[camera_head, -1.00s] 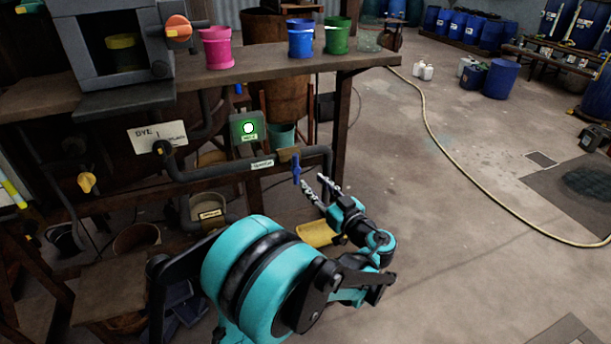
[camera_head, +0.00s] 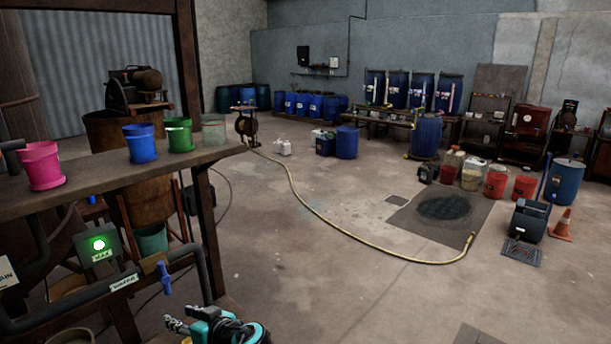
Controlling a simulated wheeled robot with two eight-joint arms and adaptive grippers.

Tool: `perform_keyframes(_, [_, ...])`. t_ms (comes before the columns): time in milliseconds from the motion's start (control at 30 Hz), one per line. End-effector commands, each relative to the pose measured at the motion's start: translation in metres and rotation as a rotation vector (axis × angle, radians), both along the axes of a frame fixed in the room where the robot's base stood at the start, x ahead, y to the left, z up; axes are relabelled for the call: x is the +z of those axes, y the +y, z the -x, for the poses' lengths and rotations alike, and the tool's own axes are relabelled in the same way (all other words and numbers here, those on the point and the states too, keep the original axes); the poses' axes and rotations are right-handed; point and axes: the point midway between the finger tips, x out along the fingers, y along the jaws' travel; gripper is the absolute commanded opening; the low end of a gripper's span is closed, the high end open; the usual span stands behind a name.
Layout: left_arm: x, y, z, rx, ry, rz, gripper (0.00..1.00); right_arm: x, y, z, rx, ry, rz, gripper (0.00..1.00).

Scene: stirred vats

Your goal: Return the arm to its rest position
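My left gripper (camera_head: 183,326) shows at the bottom edge of the head view, left of centre. Its two chain-like grey fingers point left and stand a little apart, with nothing seen between them. The teal and black wrist (camera_head: 228,328) is cut off by the lower edge, so most of the arm is hidden. The gripper is to the right of the water pipe's blue valve handle (camera_head: 164,278), apart from it in the picture. My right gripper is not in view.
A wooden bench (camera_head: 120,183) holds pink (camera_head: 41,166), blue (camera_head: 140,143) and green (camera_head: 179,135) buckets. Below it, a box with a lit green button (camera_head: 99,244) sits by pipes. A yellow hose (camera_head: 330,222) crosses the open floor. Blue drums (camera_head: 347,142) stand at the back.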

Motion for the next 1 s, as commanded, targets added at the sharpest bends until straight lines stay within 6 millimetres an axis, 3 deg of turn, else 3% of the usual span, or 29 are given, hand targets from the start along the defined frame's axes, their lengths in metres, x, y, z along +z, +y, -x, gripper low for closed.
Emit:
perform_keyframes(33, [-0.012,0.002,0.019,-0.034,0.082,0.052,0.37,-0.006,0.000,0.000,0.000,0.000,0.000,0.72])
perform_keyframes(167, [-0.042,-0.013,0.061,-0.177,0.275,0.186,0.37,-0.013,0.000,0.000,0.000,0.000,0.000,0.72])
perform_keyframes(300, [-0.070,-0.042,0.106,-0.372,0.413,0.317,0.37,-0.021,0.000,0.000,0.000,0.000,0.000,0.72])
perform_keyframes(500, [-0.095,-0.093,0.156,-0.654,0.477,0.442,0.37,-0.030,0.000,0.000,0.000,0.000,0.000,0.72])
perform_keyframes(700, [-0.102,-0.122,0.177,-0.808,0.464,0.486,0.37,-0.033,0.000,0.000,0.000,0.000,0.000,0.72])
perform_keyframes(1000, [-0.102,-0.126,0.179,-0.827,0.460,0.489,0.37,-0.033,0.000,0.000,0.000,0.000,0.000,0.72])
